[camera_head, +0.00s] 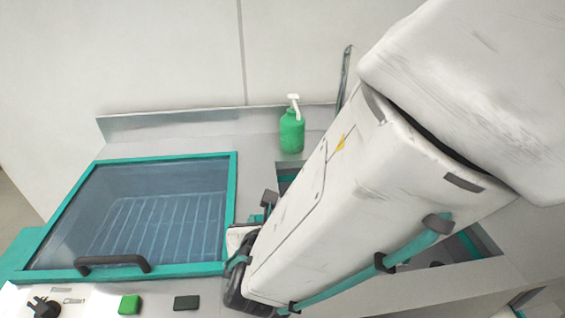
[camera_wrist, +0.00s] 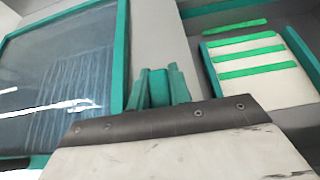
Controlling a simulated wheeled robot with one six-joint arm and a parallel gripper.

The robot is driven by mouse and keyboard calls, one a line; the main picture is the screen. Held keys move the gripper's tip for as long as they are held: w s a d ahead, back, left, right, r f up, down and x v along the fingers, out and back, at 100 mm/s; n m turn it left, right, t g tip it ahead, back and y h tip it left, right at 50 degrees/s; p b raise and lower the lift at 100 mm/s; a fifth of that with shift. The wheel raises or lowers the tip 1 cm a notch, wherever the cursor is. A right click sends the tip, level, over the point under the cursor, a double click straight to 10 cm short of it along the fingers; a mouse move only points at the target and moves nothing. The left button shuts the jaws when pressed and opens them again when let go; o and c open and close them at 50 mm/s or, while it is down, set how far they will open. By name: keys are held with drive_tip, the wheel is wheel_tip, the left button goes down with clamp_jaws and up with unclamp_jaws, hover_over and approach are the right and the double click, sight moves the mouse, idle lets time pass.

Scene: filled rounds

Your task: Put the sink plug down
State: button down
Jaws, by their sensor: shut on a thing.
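My gripper (camera_wrist: 158,88) shows in the wrist view as teal fingers beyond a dark plate. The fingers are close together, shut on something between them. The sink plug cannot be clearly made out; the fingers and plate hide most of what they hold. They are over the grey counter strip between the glass lid on the left and a teal-edged recess on the right. In the head view my large white arm hides much of the sink area, and the fingertips are hard to tell there.
A teal-framed glass lid (camera_head: 232,205) with a dark handle covers a wire rack at left. A green soap bottle (camera_head: 291,133) stands at the back, with a grey tap (camera_head: 345,72) beside it. A green-striped white thing (camera_wrist: 252,62) lies right in the wrist view.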

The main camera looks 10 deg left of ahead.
drive_tip(key=shift+a+f, duration=0.15)
drive_tip(key=shift+f, duration=0.3)
drive_tip(key=shift+f, duration=0.1)
drive_tip(key=c, duration=1.3)
unclamp_jaws()
drive_tip(key=shift+f, duration=0.1)
